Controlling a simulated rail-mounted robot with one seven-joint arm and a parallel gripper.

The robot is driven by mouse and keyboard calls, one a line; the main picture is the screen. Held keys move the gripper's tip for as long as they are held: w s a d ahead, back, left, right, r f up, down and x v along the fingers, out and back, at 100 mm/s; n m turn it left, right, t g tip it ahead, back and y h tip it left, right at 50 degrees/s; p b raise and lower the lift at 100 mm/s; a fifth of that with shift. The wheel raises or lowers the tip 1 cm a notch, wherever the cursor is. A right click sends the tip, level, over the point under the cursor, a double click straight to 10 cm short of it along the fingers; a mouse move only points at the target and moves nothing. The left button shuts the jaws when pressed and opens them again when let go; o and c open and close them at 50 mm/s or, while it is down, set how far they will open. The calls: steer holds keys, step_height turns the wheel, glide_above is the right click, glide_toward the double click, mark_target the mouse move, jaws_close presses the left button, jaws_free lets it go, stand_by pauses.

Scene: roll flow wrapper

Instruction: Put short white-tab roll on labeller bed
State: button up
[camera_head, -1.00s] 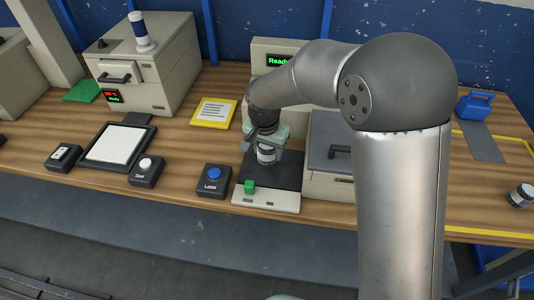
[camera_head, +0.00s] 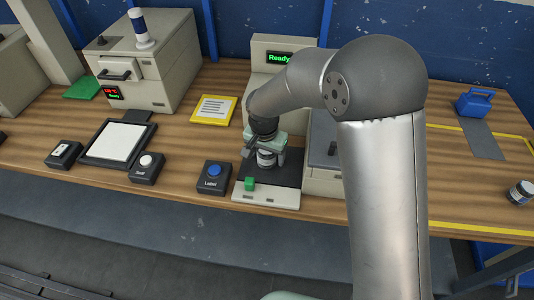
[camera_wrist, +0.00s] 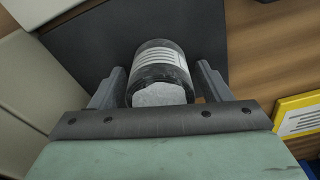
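The short roll (camera_head: 266,158) has dark ends and a pale band, and sits at the dark labeller bed (camera_head: 285,180), below the "Ready" display. In the wrist view the roll (camera_wrist: 162,65) shows its white printed label and grey end face, with the dark bed (camera_wrist: 90,45) behind it. My gripper (camera_head: 265,150) is around the roll. In the wrist view its two fingers (camera_wrist: 160,70) stand on either side of the roll with narrow gaps, so it looks open. Whether the roll's base touches the bed is hard to see.
The blue Label button (camera_head: 214,170) is to the left, and a grey-lidded box (camera_head: 322,180) stands close on the right. A yellow-edged card (camera_head: 213,109) lies behind left. Another roll (camera_head: 520,192) stands far right.

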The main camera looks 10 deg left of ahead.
steer(key=r, duration=0.4)
steer(key=s+r, duration=0.1)
steer(key=r, duration=0.3)
steer(key=r+b, duration=0.1)
steer(key=r, duration=0.3)
steer(key=shift+s+a+r, duration=0.15)
steer(key=shift+s, duration=0.05)
